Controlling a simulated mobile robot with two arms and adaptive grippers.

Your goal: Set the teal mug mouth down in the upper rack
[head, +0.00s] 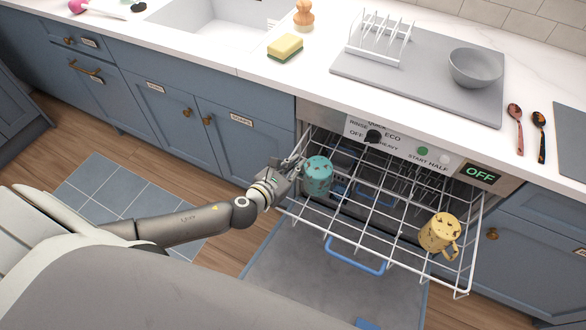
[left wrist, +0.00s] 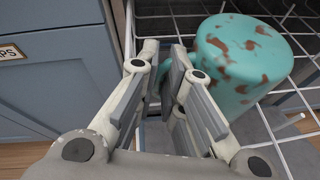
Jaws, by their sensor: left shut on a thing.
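The teal mug (head: 318,176), with brown patches, is at the left end of the pulled-out white upper rack (head: 385,222). It is upright on its axis with its closed base up and its mouth down. My left gripper (head: 290,172) is shut on its handle side, to the left of the mug. In the left wrist view the mug (left wrist: 243,62) is right of the fingers (left wrist: 172,90), with a bit of teal handle between them. The mug's rim is hidden, so I cannot tell whether it touches the wires.
A yellow patterned mug (head: 440,234) sits at the rack's right front. The dishwasher door (head: 300,270) is open below. The rack's middle is clear. Above, the counter holds a sponge (head: 285,47), a grey bowl (head: 475,68) and a white plate stand (head: 380,42).

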